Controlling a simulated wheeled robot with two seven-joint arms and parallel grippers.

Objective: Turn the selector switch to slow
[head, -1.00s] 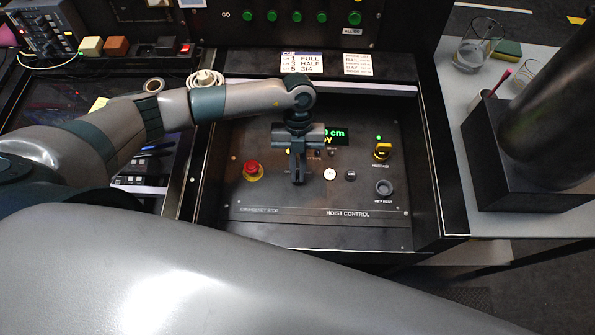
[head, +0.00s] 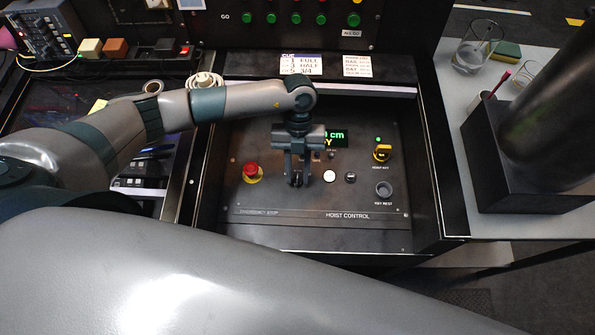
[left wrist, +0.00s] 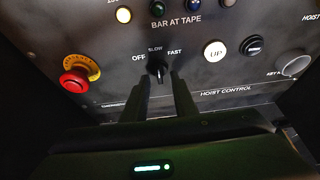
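The selector switch (left wrist: 157,68) is a small dark knob on the hoist control panel, with OFF, SLOW and FAST printed to its left, above and right. Which label it points to is hard to tell. My left gripper (left wrist: 158,88) is open; its two dark fingers reach toward the knob, one on each side in the picture. Contact with the knob does not show. In the head view the left gripper (head: 297,182) points down over the panel and hides the switch. My right gripper is not in view.
Left of the switch is a red emergency stop (head: 250,170). To its right are a white UP button (head: 329,176) and a black button (head: 350,177). A yellow key switch (head: 382,153) and an empty key rest (head: 384,189) are further right.

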